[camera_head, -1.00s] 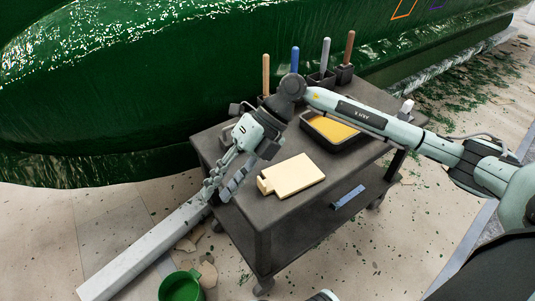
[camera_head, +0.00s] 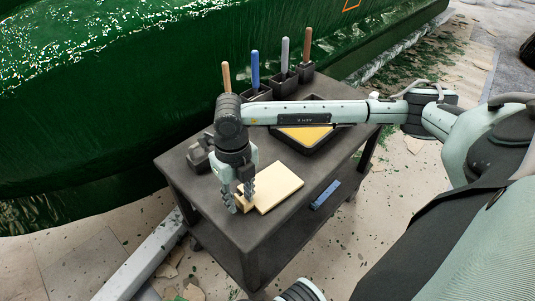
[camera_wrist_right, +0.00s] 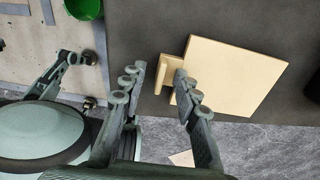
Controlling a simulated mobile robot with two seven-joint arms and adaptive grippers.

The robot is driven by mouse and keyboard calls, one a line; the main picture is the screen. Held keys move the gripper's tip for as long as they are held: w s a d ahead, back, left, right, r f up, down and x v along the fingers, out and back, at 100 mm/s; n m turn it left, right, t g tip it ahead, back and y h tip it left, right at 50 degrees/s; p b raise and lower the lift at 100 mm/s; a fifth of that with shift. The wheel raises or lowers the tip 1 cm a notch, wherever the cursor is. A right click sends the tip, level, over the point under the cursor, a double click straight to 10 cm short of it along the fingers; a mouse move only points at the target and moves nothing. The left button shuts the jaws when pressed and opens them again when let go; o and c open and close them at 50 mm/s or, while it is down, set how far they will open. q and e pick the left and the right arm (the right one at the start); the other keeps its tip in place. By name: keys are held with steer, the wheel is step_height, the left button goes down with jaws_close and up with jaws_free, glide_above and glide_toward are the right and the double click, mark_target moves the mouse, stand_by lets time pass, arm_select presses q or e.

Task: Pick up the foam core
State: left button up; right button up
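The foam core (camera_head: 278,187) is a flat cream slab with a narrow tab on one end. It lies on the dark trolley top (camera_head: 310,180) near the front edge. It also shows in the right wrist view (camera_wrist_right: 240,75). My right gripper (camera_head: 240,200) points down at the tab end, with its fingers apart and nothing held. In the wrist view its fingertips (camera_wrist_right: 160,75) appear on either side of the tab, one overlapping the slab's edge. I cannot tell whether they touch it.
A black tray (camera_head: 318,145) with a yellow inside sits behind the slab, partly under my right forearm. Several upright handles stand in dark holders (camera_head: 284,85) at the back. The green hull (camera_head: 110,90) rises behind. A blue bar (camera_head: 326,194) lies on the lower shelf.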

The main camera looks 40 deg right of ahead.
steer(key=shift+c, duration=0.5)
jaws_close()
